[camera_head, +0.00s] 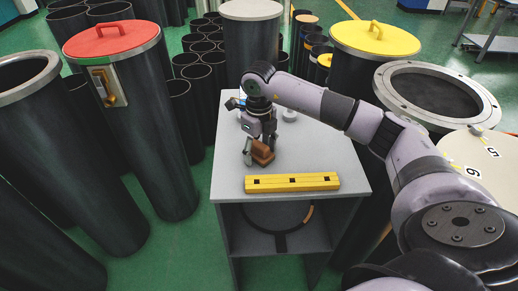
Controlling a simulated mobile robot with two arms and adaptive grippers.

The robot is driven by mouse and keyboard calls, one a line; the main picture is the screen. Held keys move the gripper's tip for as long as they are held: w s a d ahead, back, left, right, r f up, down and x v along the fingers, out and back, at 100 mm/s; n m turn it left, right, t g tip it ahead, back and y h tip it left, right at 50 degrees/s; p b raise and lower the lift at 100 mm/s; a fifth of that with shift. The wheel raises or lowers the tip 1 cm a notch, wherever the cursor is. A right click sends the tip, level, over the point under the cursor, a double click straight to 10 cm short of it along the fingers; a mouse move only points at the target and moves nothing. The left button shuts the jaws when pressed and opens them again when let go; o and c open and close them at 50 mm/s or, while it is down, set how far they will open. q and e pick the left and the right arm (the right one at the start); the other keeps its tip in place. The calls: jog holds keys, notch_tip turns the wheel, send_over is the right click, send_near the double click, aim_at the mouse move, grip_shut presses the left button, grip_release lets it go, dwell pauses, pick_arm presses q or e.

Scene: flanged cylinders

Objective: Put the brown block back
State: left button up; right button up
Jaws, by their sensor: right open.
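The brown block (262,154) is on the grey table, left of its middle. My right gripper (258,146) points down at the block and is open, with its fingers close around or beside it; I cannot tell whether they touch it. A yellow bar (292,183) with several dark square holes lies in front of the block. A bracket with a brown piece (107,87) is fixed to the side of the red-lidded black cylinder (150,120). My left gripper is not in view.
The grey table (345,180) has an open shelf below. Tall black cylinders crowd both sides, including one with a yellow lid (375,38) and an open flanged one (435,85). Small white round items (289,115) lie behind the gripper. The table's front left corner is clear.

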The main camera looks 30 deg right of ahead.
aim_at(259, 143)
jog(key=shift+r, duration=0.2)
jog(key=shift+w+r, duration=0.1)
jog(key=shift+r, duration=0.2)
notch_tip(259, 143, up, 10)
jog(key=b, duration=0.2)
jog(key=shift+b, duration=0.3)
jog(key=shift+r, duration=0.65)
